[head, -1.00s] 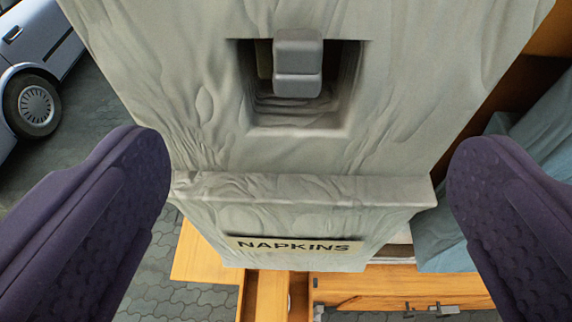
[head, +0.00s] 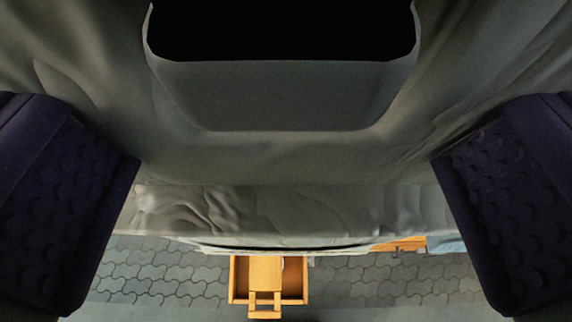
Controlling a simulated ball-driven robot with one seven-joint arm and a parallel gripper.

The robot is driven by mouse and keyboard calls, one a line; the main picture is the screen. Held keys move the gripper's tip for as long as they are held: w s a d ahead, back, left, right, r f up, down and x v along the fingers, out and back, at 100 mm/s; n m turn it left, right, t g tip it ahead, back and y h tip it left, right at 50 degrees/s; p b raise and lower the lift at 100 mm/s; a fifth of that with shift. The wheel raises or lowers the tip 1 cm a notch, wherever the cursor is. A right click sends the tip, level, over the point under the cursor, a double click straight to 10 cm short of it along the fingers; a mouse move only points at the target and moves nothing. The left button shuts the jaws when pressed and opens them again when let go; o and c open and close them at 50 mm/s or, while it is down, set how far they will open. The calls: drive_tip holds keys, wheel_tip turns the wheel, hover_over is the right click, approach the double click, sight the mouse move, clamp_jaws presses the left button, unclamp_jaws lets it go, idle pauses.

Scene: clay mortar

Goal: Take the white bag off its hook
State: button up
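The white bag (head: 290,210), in grey-white wrinkled material, fills the upper and middle part of the head view at very close range. A wide dark opening (head: 282,30) shows in its upper part, cut off by the top edge. The hook cannot be made out in the dark. My gripper (head: 286,160) is open, with one dark purple finger at the left and the other at the right of the bag. The fingers overlap the bag's sides in the picture; I cannot tell whether they touch it. The bag's label is not readable from here.
Below the bag lies grey paved ground (head: 160,275). A small orange wooden piece (head: 267,275) stands there at bottom centre. More orange wood (head: 400,244) and a bit of blue cloth (head: 446,246) show at the lower right, beyond the bag.

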drive_tip(key=shift+r, duration=0.1)
drive_tip(key=shift+s+r, duration=0.15)
drive_tip(key=r+b+v, duration=0.2)
drive_tip(key=v, duration=1.3)
drive_tip(key=shift+r, duration=0.25)
drive_tip(key=shift+f, duration=0.2)
wheel_tip(320, 180, down, 6)
drive_tip(key=b, duration=0.6)
idle(0.4)
